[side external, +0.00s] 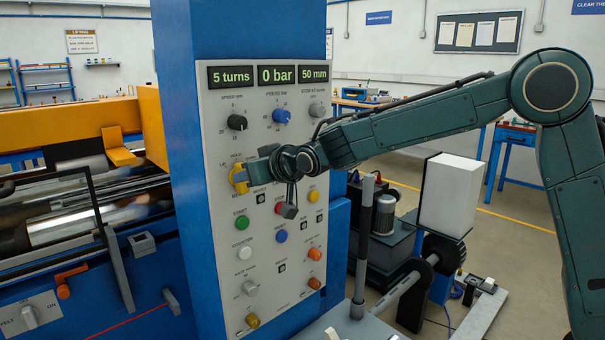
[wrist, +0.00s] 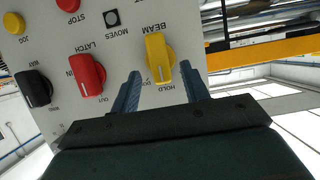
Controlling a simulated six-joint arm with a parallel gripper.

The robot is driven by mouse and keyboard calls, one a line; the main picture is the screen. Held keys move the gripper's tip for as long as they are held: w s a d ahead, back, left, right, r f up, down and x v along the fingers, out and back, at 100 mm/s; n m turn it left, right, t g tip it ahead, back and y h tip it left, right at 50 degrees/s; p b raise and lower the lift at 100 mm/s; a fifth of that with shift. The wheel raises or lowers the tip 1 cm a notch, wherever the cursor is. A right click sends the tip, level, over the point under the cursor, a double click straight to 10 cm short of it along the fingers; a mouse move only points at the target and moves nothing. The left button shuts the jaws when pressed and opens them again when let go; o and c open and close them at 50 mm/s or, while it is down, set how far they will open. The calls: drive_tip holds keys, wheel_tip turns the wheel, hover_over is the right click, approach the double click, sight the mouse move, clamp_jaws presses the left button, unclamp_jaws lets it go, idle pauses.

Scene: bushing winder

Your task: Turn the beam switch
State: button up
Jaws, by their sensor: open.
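The beam switch is a yellow knob (side external: 238,179) on the grey control panel (side external: 222,215), left of my gripper (side external: 249,172). In the wrist view the yellow knob (wrist: 159,56) sits under the upside-down label BEAM. A pale mark on it points roughly toward the HOLD label. My gripper (wrist: 160,70) is open, with one blue finger on each side of the knob. A gap shows between each finger and the knob in the wrist view; contact cannot be told. My gripper partly hides the knob in the side view.
A red LATCH knob (wrist: 86,75) and a black knob (wrist: 33,88) stand beside it in the wrist view. Displays (side external: 262,75) read 5 turns, 0 bar and 50 mm. The yellow beam (side external: 85,122) of the winder is left of the panel. Several other knobs and buttons surround my gripper.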

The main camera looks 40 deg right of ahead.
drive_tip(key=v, duration=1)
drive_tip(key=shift+s+r, duration=0.1)
drive_tip(key=s+d+f+g, duration=0.2)
drive_tip(key=s+d, duration=0.1)
drive_tip(key=s, duration=0.8)
drive_tip(key=s+d+f+g, duration=0.3)
drive_tip(key=s, duration=0.8)
drive_tip(key=s+d+f+g, duration=0.3)
drive_tip(key=s+d, duration=0.1)
drive_tip(key=s, duration=0.7)
drive_tip(key=shift+s+f, duration=0.25)
drive_tip(key=shift+s, duration=0.1)
